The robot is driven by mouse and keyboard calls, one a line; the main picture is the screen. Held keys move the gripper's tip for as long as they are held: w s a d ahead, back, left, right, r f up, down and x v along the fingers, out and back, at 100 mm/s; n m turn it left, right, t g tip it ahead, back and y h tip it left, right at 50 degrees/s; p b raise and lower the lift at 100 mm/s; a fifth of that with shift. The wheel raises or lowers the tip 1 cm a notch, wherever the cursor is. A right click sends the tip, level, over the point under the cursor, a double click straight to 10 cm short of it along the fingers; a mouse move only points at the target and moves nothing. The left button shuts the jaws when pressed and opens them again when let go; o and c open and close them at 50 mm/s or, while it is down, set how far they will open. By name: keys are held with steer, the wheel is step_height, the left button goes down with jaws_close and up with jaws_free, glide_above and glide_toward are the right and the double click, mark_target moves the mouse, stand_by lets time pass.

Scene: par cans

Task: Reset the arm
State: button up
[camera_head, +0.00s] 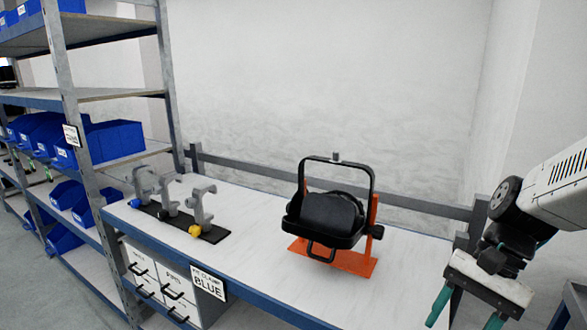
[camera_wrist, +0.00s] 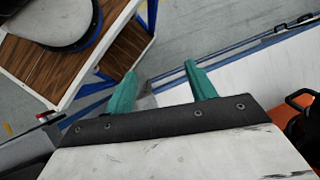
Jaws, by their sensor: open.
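My gripper (camera_head: 466,315) is at the lower right of the head view, in front of the right end of the workbench. Its two teal fingers are spread apart with nothing between them. In the wrist view, the open fingers (camera_wrist: 156,88) point over the bench edge and the grey floor. My arm reaches in from the right side of the head view.
A black par can (camera_head: 330,215) on an orange stand (camera_head: 345,258) is on the white workbench (camera_head: 255,235). Several clamps (camera_head: 198,208) stand on a black strip at left. Shelving (camera_head: 75,110) with blue bins is far left.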

steer(key=s+d+r+n+t+h, duration=0.1)
steer(key=s+r+n+t+h, duration=0.3)
steer(key=s+r+n, duration=0.3)
steer(key=shift+s+n+h, duration=0.3)
steer(key=shift+s+h, duration=0.1)
steer(key=shift+h, duration=0.3)
steer(key=shift+d, duration=0.1)
